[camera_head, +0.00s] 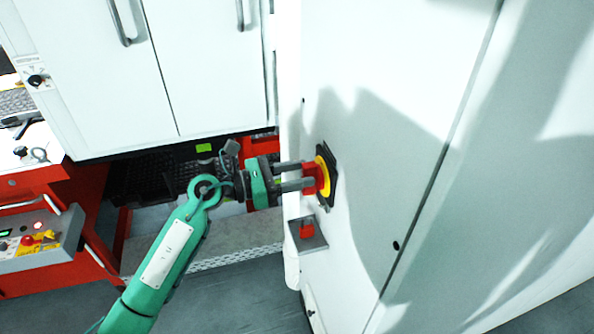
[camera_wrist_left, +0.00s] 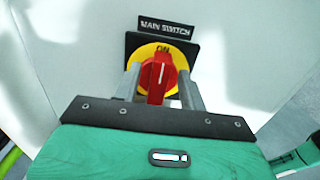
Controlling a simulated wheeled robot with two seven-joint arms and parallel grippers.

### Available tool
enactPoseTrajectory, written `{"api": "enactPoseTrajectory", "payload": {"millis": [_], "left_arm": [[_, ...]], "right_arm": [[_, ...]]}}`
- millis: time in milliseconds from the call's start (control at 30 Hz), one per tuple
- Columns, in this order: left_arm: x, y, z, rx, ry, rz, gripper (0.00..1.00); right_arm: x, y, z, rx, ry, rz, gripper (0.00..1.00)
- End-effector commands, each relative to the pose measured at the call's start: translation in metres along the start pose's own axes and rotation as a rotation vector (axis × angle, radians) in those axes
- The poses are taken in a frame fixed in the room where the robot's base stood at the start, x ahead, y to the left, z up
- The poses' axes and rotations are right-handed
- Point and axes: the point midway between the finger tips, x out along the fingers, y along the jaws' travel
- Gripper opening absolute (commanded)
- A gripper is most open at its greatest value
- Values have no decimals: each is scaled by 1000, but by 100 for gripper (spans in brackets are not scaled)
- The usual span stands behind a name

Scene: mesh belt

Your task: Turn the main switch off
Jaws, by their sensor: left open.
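The main switch (camera_head: 322,177) is a red knob on a yellow disc with a black square plate, on the side of a white cabinet. In the left wrist view the red knob (camera_wrist_left: 157,78) stands upright, its white mark pointing to ON, under a "MAIN SWITCH" label (camera_wrist_left: 165,27). My left gripper (camera_head: 308,177) is open, with its fingers on either side of the knob. In the left wrist view the fingers (camera_wrist_left: 158,90) flank the knob; whether they touch it cannot be told. My right gripper is not in view.
A small grey box with a red part (camera_head: 307,232) is fixed on the cabinet below the switch. White cabinet doors (camera_head: 200,70) stand at the back left. A red bench with a control panel (camera_head: 38,242) is at the left. Open floor (camera_head: 240,305) lies below.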

Motion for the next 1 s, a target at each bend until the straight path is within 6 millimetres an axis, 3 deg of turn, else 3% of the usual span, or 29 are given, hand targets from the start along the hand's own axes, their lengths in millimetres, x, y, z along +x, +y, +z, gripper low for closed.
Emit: {"api": "enactPoseTrajectory", "payload": {"millis": [167,400,767,1000], "left_arm": [[0,0,0,0,0,0,42],[0,0,0,-1,0,0,0],[0,1,1,-47,1,-1,0],[-1,4,1,-194,3,0,0]], "right_arm": [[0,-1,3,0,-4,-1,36],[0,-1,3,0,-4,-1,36],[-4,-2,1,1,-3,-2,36],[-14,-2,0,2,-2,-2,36]]}}
